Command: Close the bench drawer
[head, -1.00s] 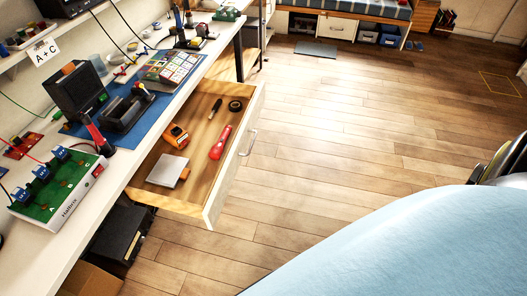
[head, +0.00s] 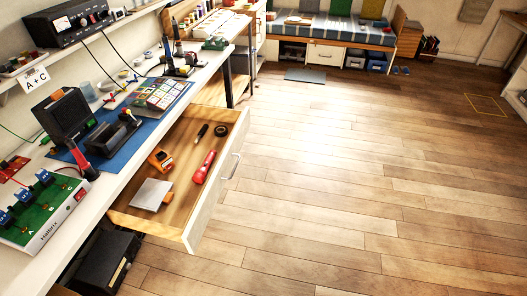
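The bench drawer (head: 214,199) stands pulled out from under the workbench (head: 108,194), at the left of the head view. Its white front carries a metal handle (head: 231,166) that faces right. Inside lie an orange tape measure (head: 160,159), a red tool (head: 204,167), a dark marker-like item (head: 202,133), a black tape roll (head: 221,130) and a pale flat square (head: 151,194). Neither of my grippers shows in this view.
The bench top holds a blue mat (head: 112,145) with tools and a green board (head: 42,210). A black box (head: 105,262) stands on the floor below the drawer. The wooden floor (head: 330,180) right of the drawer is clear. A cushioned bench (head: 330,30) stands at the back.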

